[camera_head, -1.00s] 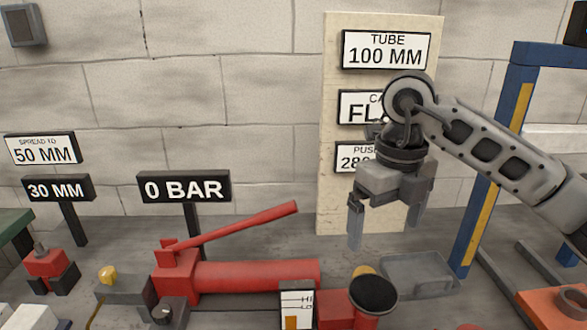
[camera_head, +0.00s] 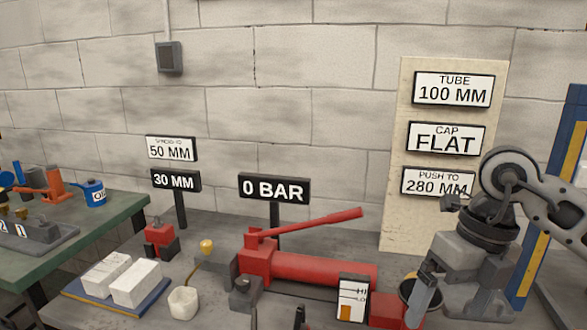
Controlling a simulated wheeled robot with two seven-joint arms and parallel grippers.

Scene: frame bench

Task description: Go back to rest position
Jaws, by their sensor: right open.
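My right gripper (camera_head: 455,300) is at the lower right, pointing down, with its arm coming in from the right edge. It is open, and I see nothing held between its fingers. It hangs in front of the right end of the red hand pump (camera_head: 318,270) and partly hides the round dark cap there. I cannot tell whether it touches the pump. Two small dark tips at the bottom edge, below the pump, may be my left gripper; this is unclear.
A "0 BAR" sign (camera_head: 274,188) stands behind the pump. White blocks (camera_head: 135,283) lie on a blue tray at the left, beside a white cup (camera_head: 183,302). A green table (camera_head: 115,212) is at the far left. A blue frame post (camera_head: 566,160) stands at the right.

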